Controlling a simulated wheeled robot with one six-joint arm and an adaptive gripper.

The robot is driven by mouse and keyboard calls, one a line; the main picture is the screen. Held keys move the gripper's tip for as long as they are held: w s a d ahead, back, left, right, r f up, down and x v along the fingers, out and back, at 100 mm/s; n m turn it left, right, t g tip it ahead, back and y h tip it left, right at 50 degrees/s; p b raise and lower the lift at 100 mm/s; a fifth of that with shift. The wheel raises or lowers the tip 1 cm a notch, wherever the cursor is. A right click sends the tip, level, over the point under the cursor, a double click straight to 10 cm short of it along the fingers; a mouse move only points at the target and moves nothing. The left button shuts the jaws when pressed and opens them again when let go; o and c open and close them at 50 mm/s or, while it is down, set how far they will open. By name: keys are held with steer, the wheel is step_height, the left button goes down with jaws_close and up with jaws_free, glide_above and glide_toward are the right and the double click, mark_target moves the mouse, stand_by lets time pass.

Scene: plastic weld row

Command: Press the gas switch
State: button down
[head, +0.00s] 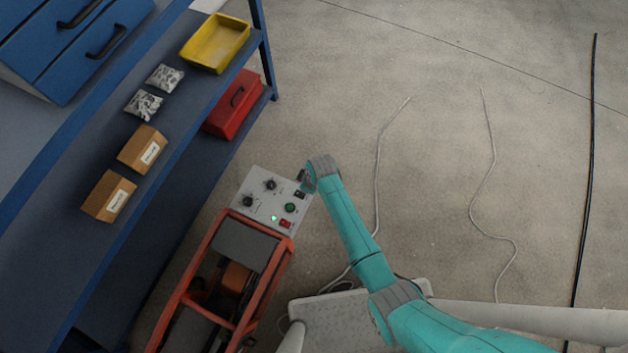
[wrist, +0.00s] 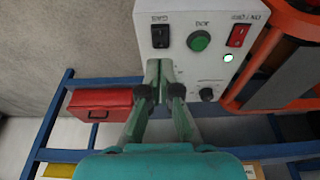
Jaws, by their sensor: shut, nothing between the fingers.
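The grey control panel (head: 262,206) sits on the end of an orange-framed machine and fills the top of the wrist view (wrist: 186,65). The gas switch (wrist: 160,36) is a black rocker near the panel's edge, with a small upside-down label that seems to read "GAS"; in the head view it is the dark switch (head: 300,195) beside my gripper. My gripper (wrist: 158,66) is shut and empty, its tips over the panel just below the switch in the wrist view. I cannot tell whether they touch the panel. In the head view my gripper (head: 303,178) is partly hidden by my wrist.
Beside the switch are a green button (wrist: 199,41), a red rocker (wrist: 238,36), a lit green lamp (wrist: 228,58) and dark knobs (head: 270,184). A blue shelf (head: 170,170) with a red toolbox (head: 231,104) stands left. Cables (head: 378,165) lie on open floor at right.

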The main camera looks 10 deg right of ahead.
steer(key=d+v, duration=0.1)
steer(key=v, duration=0.5)
steer(key=shift+s, duration=0.4)
steer(key=shift+d+f, duration=0.1)
steer(key=shift+f, duration=0.05)
steer(key=s+d+r+m+t, duration=0.2)
steer(key=s+d, duration=0.1)
steer(key=s, duration=0.3)
steer(key=s+d+r+m+t+h, duration=0.1)
steer(key=s+d+m+t, duration=0.15)
steer(key=s, duration=0.45)
steer(key=s+d+r+m+t, duration=0.2)
steer(key=s+d, duration=0.2)
steer(key=s, duration=0.2)
steer(key=s+d+r+m+t, duration=0.1)
steer(key=s+r, duration=0.3)
steer(key=r, duration=0.5)
steer(key=s+d+r+m+t+h, duration=0.1)
steer(key=s+r, duration=0.4)
steer(key=r, duration=0.5)
steer(key=s+d+r+m+t, duration=0.1)
steer(key=s+r+t, duration=0.3)
steer(key=r, duration=0.5)
steer(key=shift+s+d+r+m+t, duration=0.2)
steer(key=shift+s+d+m+t, duration=0.2)
steer(key=shift+m, duration=0.45)
steer(key=shift+w, duration=0.1)
